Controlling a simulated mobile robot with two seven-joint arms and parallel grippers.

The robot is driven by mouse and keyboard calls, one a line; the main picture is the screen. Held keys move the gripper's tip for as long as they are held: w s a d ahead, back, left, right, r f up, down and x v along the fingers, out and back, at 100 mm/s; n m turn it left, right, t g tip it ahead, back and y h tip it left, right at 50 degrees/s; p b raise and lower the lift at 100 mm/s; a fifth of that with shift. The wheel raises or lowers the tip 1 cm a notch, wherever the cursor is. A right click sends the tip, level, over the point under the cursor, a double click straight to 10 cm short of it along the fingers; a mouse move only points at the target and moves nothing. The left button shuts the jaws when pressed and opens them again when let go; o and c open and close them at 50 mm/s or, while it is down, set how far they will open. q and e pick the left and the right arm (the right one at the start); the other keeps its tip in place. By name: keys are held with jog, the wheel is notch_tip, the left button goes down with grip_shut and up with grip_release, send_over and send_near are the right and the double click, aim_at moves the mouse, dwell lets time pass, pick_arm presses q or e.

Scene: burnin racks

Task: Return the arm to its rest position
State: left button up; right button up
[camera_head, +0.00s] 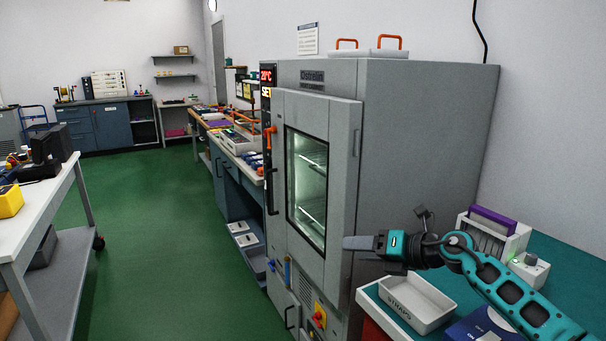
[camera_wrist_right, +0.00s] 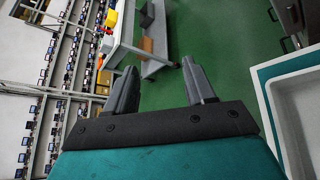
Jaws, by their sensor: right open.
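My right arm is teal and black and comes in from the lower right in the head view. Its right gripper (camera_head: 362,243) is in front of the lower right side of the grey oven cabinet (camera_head: 420,140), above and left of the white straps bin (camera_head: 414,303). In the right wrist view the two fingers of the right gripper (camera_wrist_right: 162,90) stand apart, with nothing between them but the green floor behind. My left gripper is not in view.
The cabinet's windowed door (camera_head: 312,185) is shut. A white rack with a purple handle (camera_head: 492,235) stands on the teal bench at right. A long workbench (camera_head: 215,140) runs behind the cabinet. A cart (camera_head: 50,200) is at left. The green floor (camera_head: 150,230) between is clear.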

jog(key=s+a+r+m+t+y, duration=0.2)
jog(key=s+a+m+t, duration=0.1)
jog(key=a+m+t, duration=0.15)
jog(key=s+d+f+m+g+h, duration=0.1)
jog(key=s+d+f+m+h, duration=0.65)
jog(key=s+m, duration=0.5)
jog(key=s+d+f+m+g+h, duration=0.2)
jog(key=s+d+f+m+h, duration=0.55)
jog(key=m, duration=0.85)
jog(key=s+a+f+m+g+y, duration=0.1)
jog(key=s+g, duration=0.2)
jog(key=s, duration=0.6)
jog(key=s+a+f+m+g+y, duration=0.1)
jog(key=s+a+f+g, duration=0.15)
jog(key=s, duration=0.65)
jog(key=w+a+f+t+y, duration=0.1)
jog(key=w+a+f+t, duration=0.1)
jog(key=w+f+t, duration=0.4)
jog(key=shift+w+f+y, duration=0.4)
jog(key=shift+w+f, duration=0.25)
jog(key=shift+f, duration=0.45)
jog(key=shift+a, duration=0.1)
